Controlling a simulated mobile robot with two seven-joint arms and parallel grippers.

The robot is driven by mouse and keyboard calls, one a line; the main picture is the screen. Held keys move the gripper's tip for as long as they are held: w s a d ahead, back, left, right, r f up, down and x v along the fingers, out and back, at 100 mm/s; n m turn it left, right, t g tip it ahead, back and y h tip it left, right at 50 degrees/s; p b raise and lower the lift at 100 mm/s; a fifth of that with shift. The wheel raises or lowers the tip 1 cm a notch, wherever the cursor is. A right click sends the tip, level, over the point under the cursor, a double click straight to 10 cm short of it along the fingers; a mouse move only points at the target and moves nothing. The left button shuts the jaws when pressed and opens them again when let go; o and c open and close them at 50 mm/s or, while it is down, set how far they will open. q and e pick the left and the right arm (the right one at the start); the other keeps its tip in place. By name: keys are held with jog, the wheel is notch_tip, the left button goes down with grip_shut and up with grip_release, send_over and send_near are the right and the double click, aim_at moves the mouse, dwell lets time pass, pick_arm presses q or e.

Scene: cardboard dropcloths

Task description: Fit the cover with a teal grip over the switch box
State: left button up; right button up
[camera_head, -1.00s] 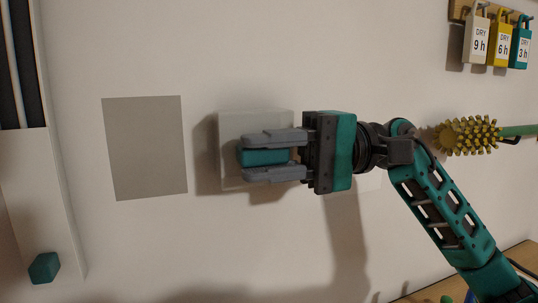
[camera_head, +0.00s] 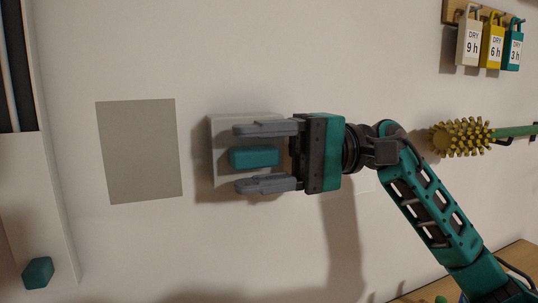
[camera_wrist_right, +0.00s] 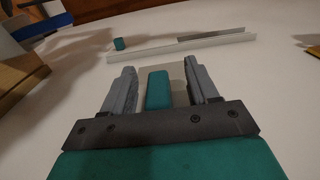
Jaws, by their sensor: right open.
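The pale, box-shaped cover (camera_head: 225,122) sits against the pale wall, and its teal grip (camera_head: 255,157) faces me. My right gripper (camera_head: 238,158) is open, with one finger on each side of the teal grip and a gap to both. In the right wrist view the teal grip (camera_wrist_right: 158,90) stands between the two spread fingers (camera_wrist_right: 158,78). No switch box shows; I cannot tell from these views whether it is under the cover. My left gripper is out of view.
A flat grey square (camera_head: 140,150) is on the wall left of the cover. A teal block (camera_head: 38,272) is at lower left by a pale ledge. DRY tags (camera_head: 491,45) hang at upper right, above a spiky yellow roller (camera_head: 462,137).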

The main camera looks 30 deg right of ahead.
jog(key=shift+d+f, duration=0.1)
jog(key=shift+d, duration=0.25)
pick_arm(q)
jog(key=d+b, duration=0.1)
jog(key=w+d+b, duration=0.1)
jog(key=b, duration=0.1)
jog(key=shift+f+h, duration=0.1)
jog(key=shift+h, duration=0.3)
pick_arm(e)
jog(key=v, duration=1.1)
jog(key=shift+d, duration=0.15)
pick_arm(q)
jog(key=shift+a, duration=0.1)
pick_arm(e)
jog(key=shift+s, duration=0.1)
